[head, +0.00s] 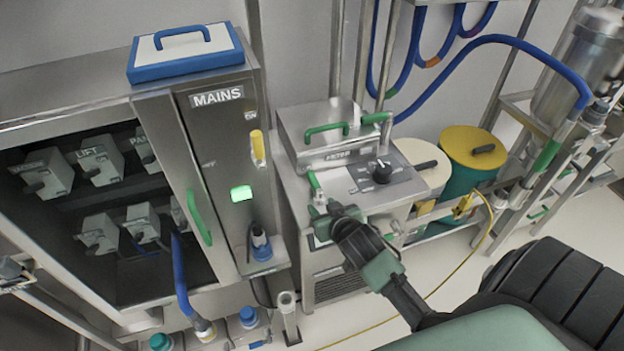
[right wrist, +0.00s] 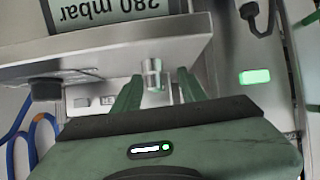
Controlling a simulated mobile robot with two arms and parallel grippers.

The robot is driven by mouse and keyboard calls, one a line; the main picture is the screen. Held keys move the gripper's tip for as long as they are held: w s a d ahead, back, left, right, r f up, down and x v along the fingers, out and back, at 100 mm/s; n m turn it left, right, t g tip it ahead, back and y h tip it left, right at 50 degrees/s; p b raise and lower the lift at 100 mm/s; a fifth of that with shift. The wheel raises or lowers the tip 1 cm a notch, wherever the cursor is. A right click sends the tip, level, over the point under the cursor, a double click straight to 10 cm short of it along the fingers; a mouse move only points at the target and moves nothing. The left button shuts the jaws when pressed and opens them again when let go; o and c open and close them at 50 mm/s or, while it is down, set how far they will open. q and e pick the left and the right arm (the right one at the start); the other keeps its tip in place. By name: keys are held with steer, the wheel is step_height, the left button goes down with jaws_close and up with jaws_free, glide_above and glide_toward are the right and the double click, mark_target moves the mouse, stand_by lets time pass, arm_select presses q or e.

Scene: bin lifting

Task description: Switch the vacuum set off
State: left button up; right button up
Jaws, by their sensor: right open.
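The vacuum set (head: 345,185) is a metal box unit with a sloped front panel, in the middle of the head view. A black rotary knob (head: 382,172) sits on its panel. My right gripper (head: 320,200) is at the panel's left front edge. In the right wrist view its two green fingers (right wrist: 157,90) are open, one on each side of a small metal cylindrical part (right wrist: 152,74). I cannot tell whether they touch it. An upside-down display (right wrist: 95,12) there reads 280 mbar. My left gripper is not in view.
Left of the set stands a cabinet marked MAINS (head: 218,97) with a lit green lamp (head: 241,193) and a yellow handle (head: 258,147). Teal drum (head: 465,165) and blue hoses (head: 450,70) are to the right. A yellow cable (head: 470,255) crosses the floor.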

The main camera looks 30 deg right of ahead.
mark_target(315, 180)
steer(key=shift+t+h, duration=0.3)
steer(key=shift+t, duration=0.4)
steer(key=w+d+r, duration=0.2)
steer(key=w, duration=0.1)
steer(key=shift+w+r, duration=0.1)
steer(key=shift+r, duration=0.1)
steer(key=shift+w, duration=0.3)
steer(key=p+x, duration=0.1)
steer(key=x, duration=0.6)
steer(key=shift+d+f, duration=0.1)
steer(key=shift+f, duration=0.05)
jaws_close()
